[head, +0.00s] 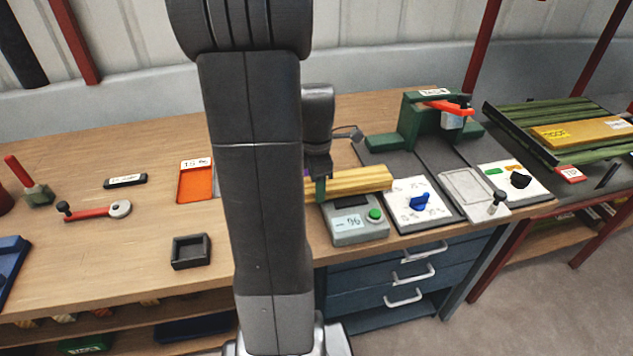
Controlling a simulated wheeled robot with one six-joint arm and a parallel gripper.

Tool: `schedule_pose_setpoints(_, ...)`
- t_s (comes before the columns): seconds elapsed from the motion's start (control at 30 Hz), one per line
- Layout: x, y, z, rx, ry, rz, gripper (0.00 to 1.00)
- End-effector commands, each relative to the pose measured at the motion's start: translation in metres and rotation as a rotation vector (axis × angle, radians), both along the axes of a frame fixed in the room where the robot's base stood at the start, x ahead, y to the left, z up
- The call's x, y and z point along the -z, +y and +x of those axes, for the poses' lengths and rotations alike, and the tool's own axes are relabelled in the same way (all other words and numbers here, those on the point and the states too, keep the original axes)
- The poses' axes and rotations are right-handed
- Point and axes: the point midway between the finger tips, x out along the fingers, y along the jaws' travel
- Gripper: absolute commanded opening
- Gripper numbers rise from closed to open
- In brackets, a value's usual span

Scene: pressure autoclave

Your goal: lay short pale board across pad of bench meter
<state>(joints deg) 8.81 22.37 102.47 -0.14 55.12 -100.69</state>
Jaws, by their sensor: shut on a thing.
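The short pale board (358,180) is a yellowish wooden piece. It lies level, left to right, over the back part of the bench meter (361,232). Its left end is hidden behind my arm. The meter is a grey box with a dark display, a label reading 96 and a green button. The board covers the meter's pad, and I cannot tell whether the two touch. My gripper (319,186) points down and is shut on the board near its left part. My arm hides much of the gripper.
A white panel with a blue knob (420,203) stands right of the meter. Behind is a green clamp stand with a red lever (447,107). An orange tray (195,184), a black square dish (190,251) and a red-handled tool (95,210) lie left on the bench, with bare wood between.

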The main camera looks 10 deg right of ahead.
Motion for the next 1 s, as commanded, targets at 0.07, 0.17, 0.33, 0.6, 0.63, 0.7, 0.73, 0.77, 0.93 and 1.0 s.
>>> schedule_pose_setpoints(0.07, 0.000, 0.000, 0.000, 0.000, -0.001, 0.000, 0.26)
schedule_pose_setpoints(0.17, 0.003, 0.000, 0.000, 0.000, 0.000, 0.000, 0.26)
schedule_pose_setpoints(0.33, 0.003, 0.000, 0.000, 0.000, 0.000, 0.000, 0.76)
schedule_pose_setpoints(0.6, 0.001, 0.000, 0.000, 0.000, 0.000, 0.000, 0.76)
schedule_pose_setpoints(0.63, 0.000, 0.000, 0.000, 0.000, 0.000, 0.000, 0.76)
schedule_pose_setpoints(0.7, -0.004, 0.000, 0.001, 0.000, -0.002, 0.000, 0.76)
schedule_pose_setpoints(0.73, -0.008, 0.000, 0.001, 0.000, -0.003, -0.001, 0.76)
schedule_pose_setpoints(0.77, -0.012, 0.000, 0.001, 0.000, -0.002, 0.000, 0.76)
schedule_pose_setpoints(0.93, -0.047, 0.000, 0.001, 0.000, -0.006, -0.001, 0.76)
schedule_pose_setpoints(1.0, -0.063, 0.000, 0.001, 0.000, -0.005, -0.001, 0.76)
